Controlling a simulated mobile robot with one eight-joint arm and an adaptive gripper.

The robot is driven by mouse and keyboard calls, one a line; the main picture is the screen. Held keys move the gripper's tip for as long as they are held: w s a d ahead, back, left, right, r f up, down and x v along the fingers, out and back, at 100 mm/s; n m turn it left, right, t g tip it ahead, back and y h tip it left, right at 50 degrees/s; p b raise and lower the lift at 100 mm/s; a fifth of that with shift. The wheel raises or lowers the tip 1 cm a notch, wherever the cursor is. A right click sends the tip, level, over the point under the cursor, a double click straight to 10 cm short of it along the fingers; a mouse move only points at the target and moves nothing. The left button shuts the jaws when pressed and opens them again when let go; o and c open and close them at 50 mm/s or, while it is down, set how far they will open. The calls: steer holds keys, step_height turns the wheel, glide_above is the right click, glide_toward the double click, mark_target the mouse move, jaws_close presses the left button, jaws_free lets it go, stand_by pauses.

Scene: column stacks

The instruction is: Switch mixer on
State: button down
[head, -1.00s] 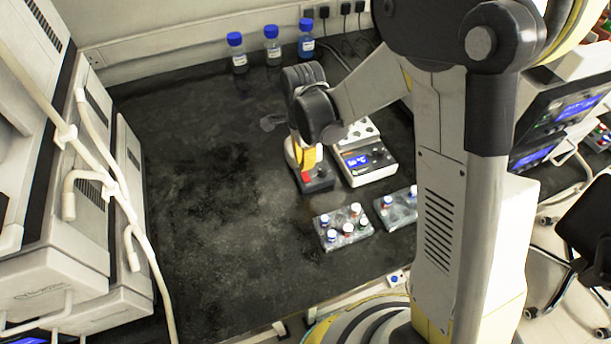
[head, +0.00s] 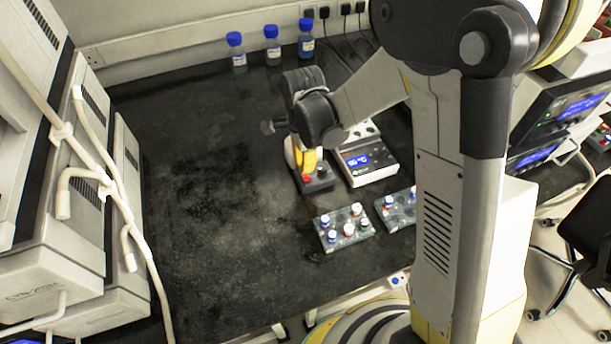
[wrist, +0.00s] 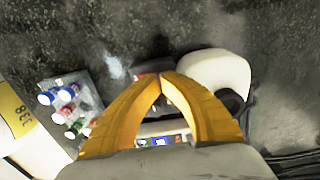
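The mixer (head: 323,182) has a dark base with a red button (head: 307,179) and a white rounded part partly behind my fingers. It stands near the middle of the black bench. In the wrist view its white part (wrist: 215,72) shows right of my fingertips, and a bit of the dark and red base shows behind them. My gripper (head: 305,170) has yellow fingers pointing down over the base, close to the red button. In the wrist view my gripper (wrist: 160,75) has its fingertips together, with nothing seen between them. Whether they touch the button is hidden.
A white device (head: 366,163) with a blue lit display stands right of the mixer. Two vial racks (head: 343,240) (head: 398,215) are in front. Blue-capped bottles (head: 272,45) stand at the back. The bench's left middle is clear; pale machines (head: 55,250) stand at left.

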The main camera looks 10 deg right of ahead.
steer(key=shift+f+b, duration=0.65)
steer(key=shift+f, duration=0.2)
stand_by(0.3)
steer(key=shift+r+p, duration=1.8)
steer(key=shift+r, duration=0.75)
